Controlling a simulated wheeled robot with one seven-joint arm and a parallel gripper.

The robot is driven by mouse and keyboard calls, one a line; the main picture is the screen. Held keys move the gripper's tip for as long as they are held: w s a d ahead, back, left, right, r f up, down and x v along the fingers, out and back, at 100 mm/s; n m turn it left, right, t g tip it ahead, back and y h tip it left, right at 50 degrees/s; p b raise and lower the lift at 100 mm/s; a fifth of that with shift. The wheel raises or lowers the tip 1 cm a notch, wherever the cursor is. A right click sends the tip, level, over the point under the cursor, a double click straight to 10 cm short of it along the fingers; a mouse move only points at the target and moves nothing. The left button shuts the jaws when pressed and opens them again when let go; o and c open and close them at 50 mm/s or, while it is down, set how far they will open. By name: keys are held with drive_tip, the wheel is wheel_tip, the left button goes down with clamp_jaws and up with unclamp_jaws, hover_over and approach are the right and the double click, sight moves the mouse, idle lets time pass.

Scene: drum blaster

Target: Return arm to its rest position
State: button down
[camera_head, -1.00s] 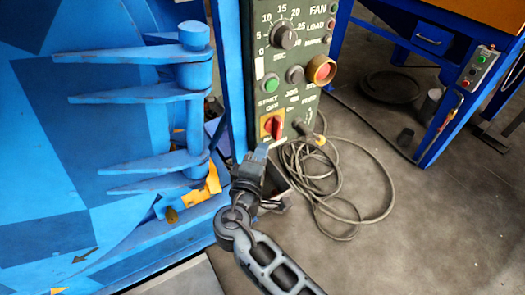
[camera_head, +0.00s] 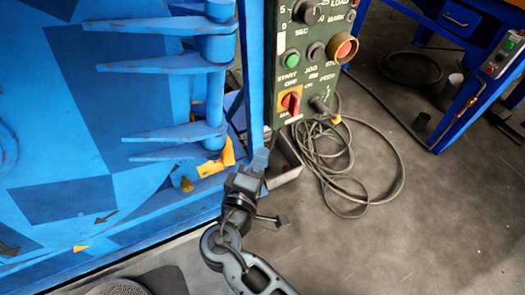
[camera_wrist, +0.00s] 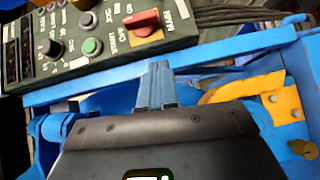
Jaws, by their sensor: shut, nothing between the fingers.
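My gripper (camera_head: 259,160) is in front of the blue machine, below the control panel (camera_head: 304,85). Its narrow blue-grey fingers are together with nothing between them. In the wrist view, my gripper (camera_wrist: 157,66) points up toward the panel (camera_wrist: 100,35), with a blue frame bar (camera_wrist: 235,57) of the machine behind the fingertips. In the head view my arm reaches up from the bottom edge, and its lower links are out of view. Whether the fingertips touch the frame cannot be told.
The blue machine door (camera_head: 80,120) with hinge arms fills the left. A red switch (camera_head: 290,102) and a red button (camera_head: 343,47) project from the panel. Coiled cable (camera_head: 385,190) lies on the floor. A blue table (camera_head: 465,110) stands at upper right. Bare floor is at lower right.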

idle(0.4)
drive_tip(key=s+d+f+m+g+y, duration=0.25)
drive_tip(key=s+f, duration=0.35)
drive_tip(key=s, duration=0.3)
drive_tip(key=s+d+f+m+g+y, duration=0.15)
drive_tip(key=s+d+f+y, duration=0.3)
drive_tip(key=s, duration=0.45)
drive_tip(key=s+d+r+m, duration=0.2)
drive_tip(key=s+d, duration=0.1)
drive_tip(key=s, duration=0.5)
drive_tip(key=s+d+r+m+t, duration=0.1)
drive_tip(key=s+d+r+m, duration=0.2)
drive_tip(key=s+d+r, duration=0.45)
drive_tip(key=s+d+r+m+t, duration=0.2)
drive_tip(key=s+r+m, duration=0.2)
drive_tip(key=r, duration=0.7)
wheel_tip(320, 180, up, 21)
drive_tip(key=p, duration=2)
drive_tip(key=shift+w+a+f, duration=0.1)
